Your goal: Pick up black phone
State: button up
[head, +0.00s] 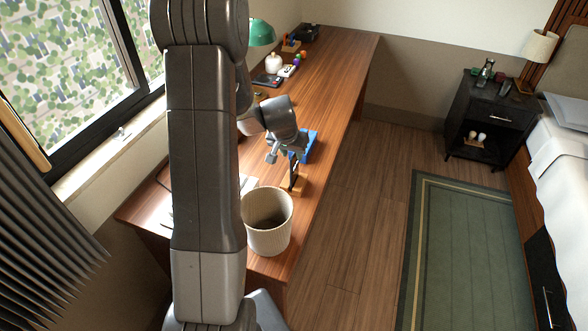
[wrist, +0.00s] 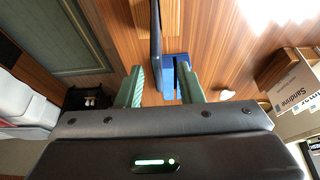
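My gripper (head: 287,155) is over the desk close to the phone. Its green fingers (wrist: 160,82) are apart, with the phone strip and part of the stand between them in the picture. I cannot tell whether a finger touches either.
A ribbed white bin (head: 267,236) stands in front of my gripper, near the desk (head: 335,68) edge. A flat dark item (head: 268,80), small objects and a green lamp (head: 261,32) are farther back. The mid-desk is clear.

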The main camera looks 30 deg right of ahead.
aim_at(295, 156)
jog(key=shift+d+p+x, duration=0.15)
jog(key=shift+p+x, duration=0.1)
jog(key=shift+x, duration=0.85)
jog(key=shift+d+p+x, duration=0.15)
jog(key=shift+p+x, duration=0.1)
jog(key=shift+x, duration=0.85)
jog(key=shift+w+r, duration=0.1)
jog(key=shift+r, duration=0.05)
grip_shut()
